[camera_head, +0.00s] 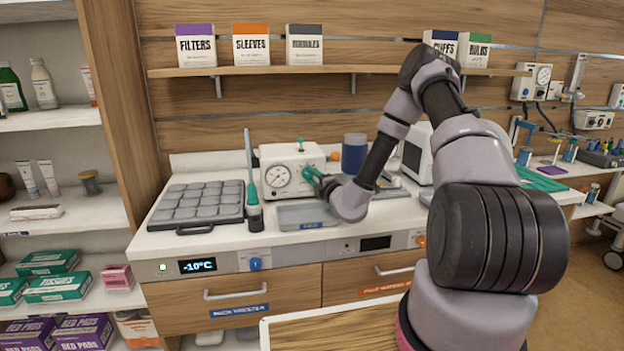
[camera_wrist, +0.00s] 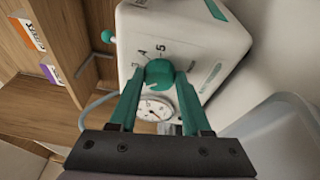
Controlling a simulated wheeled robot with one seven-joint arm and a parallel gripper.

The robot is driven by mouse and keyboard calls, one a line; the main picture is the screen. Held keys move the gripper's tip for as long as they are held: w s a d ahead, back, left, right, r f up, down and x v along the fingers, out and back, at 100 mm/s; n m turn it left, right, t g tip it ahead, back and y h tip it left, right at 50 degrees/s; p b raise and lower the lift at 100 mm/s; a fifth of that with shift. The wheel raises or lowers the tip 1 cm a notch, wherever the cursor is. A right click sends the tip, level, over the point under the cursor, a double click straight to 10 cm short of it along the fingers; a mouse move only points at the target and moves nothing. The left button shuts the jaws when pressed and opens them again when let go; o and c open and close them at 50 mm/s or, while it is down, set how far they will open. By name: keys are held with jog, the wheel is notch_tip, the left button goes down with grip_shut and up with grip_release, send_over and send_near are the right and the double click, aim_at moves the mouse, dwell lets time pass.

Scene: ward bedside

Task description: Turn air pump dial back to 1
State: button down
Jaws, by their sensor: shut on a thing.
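The air pump (camera_head: 290,158) is a white box on the counter, with a round gauge on its front; in the wrist view its casing (camera_wrist: 205,50) fills the upper middle. Its green dial (camera_wrist: 160,73) has the numbers 3, 4 and 5 printed beside it. My gripper (camera_wrist: 161,76) has its two green fingers on either side of the dial, shut on it. In the head view my gripper (camera_head: 314,178) reaches the right part of the pump's front and hides the dial. The dial's pointer cannot be made out, so its setting is unclear.
A grey tray (camera_head: 306,224) lies below and in front of the pump. A dark blue container (camera_head: 354,140) is behind, right. A shelf with boxes (camera_head: 250,71) hangs above.

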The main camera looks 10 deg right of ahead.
jog(key=n, duration=0.2)
jog(key=n+g, duration=0.1)
jog(key=n, duration=0.1)
jog(key=shift+r+h, duration=0.25)
jog(key=shift+h, duration=0.05)
jog(key=shift+a+n+g+h, duration=0.1)
jog(key=shift+n+g+h, duration=0.35)
jog(key=shift+n, duration=1.05)
jog(key=shift+c, duration=1.8)
grip_release()
jog(key=shift+r, duration=0.1)
jog(key=v, duration=1.1)
